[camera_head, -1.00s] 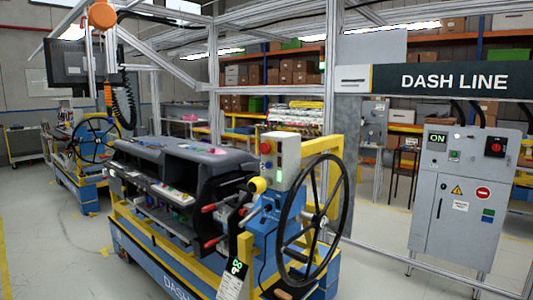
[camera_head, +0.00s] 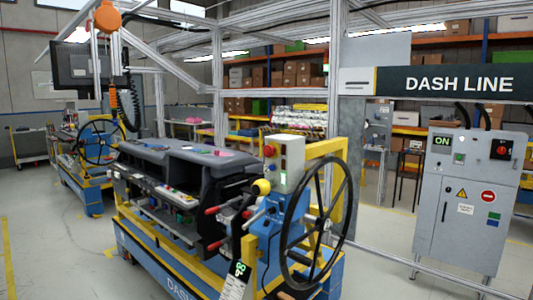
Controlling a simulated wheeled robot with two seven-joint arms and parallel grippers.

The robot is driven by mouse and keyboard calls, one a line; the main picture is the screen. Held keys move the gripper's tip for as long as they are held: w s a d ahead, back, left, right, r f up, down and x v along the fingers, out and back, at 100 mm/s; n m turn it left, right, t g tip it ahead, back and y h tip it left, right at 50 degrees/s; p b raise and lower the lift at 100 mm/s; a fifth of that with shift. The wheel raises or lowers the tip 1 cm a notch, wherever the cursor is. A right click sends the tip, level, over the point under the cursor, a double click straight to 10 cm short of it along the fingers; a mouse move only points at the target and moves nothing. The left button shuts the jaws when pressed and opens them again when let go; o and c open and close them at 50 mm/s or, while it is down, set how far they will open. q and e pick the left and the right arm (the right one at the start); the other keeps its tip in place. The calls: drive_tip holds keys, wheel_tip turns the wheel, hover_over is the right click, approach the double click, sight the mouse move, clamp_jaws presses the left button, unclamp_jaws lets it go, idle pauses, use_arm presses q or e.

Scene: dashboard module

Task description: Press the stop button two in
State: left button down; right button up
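A white control box (camera_head: 284,162) stands on top of the blue and yellow dashboard fixture in the middle of the view. A red button (camera_head: 269,151) sits on its left face, with smaller buttons below it that are too small to make out. A grey cabinet (camera_head: 469,200) on the right carries an ON display (camera_head: 442,140), a green button (camera_head: 458,158) and a red switch (camera_head: 502,149). I cannot tell which of these is the stop button. Neither of my grippers shows.
The fixture holds a dark dashboard module (camera_head: 190,165), and a large black handwheel (camera_head: 317,222) stands at its right end. Red-tipped levers (camera_head: 212,211) stick out at the front. A metal frame and shelves stand behind. Grey floor (camera_head: 60,240) is clear at left.

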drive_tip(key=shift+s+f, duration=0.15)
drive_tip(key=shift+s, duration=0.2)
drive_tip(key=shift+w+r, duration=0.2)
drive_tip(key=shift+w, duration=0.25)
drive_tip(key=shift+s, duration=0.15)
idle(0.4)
